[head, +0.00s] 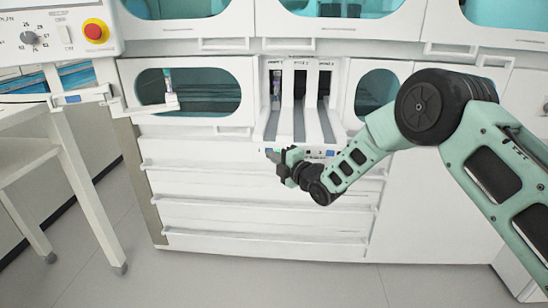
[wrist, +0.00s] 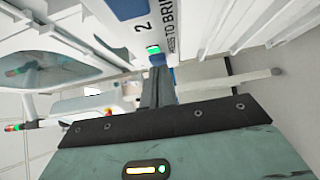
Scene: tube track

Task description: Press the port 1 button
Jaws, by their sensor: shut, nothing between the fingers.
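The port unit (head: 299,130) has three side-by-side lanes in the middle of the white machine in the head view. My gripper (head: 274,155) is at the lower left end of its front panel. A small blue patch shows there, too small to identify. In the wrist view, my gripper's dark fingers (wrist: 157,72) are shut and empty. Their tips are at or very near a blue patch (wrist: 157,60) on the white panel. A green-lit element (wrist: 153,49) is just beyond it. The panel has a "2" and partly cut-off press text. Whether the fingertips touch the panel, I cannot tell.
A red emergency stop (head: 96,31) is on the control panel at upper left. A white table (head: 62,140) stands at the left. White drawers (head: 250,215) with long handles lie below the ports. The grey floor (head: 200,280) in front is clear.

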